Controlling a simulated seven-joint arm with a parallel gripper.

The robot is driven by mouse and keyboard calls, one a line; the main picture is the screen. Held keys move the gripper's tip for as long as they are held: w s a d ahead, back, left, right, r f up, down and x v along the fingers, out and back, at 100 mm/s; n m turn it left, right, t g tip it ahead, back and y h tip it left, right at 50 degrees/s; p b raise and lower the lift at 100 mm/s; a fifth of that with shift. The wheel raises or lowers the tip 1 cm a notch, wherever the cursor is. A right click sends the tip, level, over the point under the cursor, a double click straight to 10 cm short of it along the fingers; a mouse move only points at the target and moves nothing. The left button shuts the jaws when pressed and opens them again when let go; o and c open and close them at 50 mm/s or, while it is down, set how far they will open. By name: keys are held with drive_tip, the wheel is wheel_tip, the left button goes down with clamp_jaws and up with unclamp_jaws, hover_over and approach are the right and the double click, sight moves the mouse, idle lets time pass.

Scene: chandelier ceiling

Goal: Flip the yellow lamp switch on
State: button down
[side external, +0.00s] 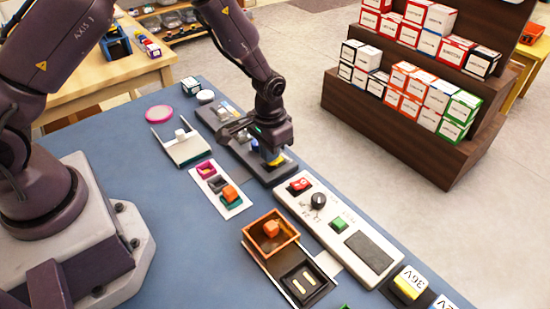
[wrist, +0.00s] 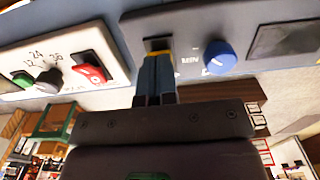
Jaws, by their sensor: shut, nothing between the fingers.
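The yellow lamp switch (wrist: 158,52) is on a dark panel (wrist: 190,30), shown in the wrist view just past my fingertips. My gripper (wrist: 158,62) is shut and empty, with its fingertips right at the switch. I cannot tell whether they touch it. In the side view my gripper (side external: 270,157) reaches down over the near end of the dark panel (side external: 283,174), with a bit of the yellow switch (side external: 281,159) showing beneath it. The fingers hide most of the switch, so its position is unclear. A blue knob (wrist: 220,57) sits beside it on the same panel.
A white panel (side external: 291,203) stands close by, with a red switch (side external: 300,185), a black knob (side external: 318,200) and a green button (side external: 338,224). A small tray with coloured blocks (side external: 213,177) and an orange box (side external: 270,237) lie on the blue table (side external: 130,150).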

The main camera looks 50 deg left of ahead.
drive_tip(key=shift+f, duration=0.5)
drive_tip(key=shift+r, duration=3.55)
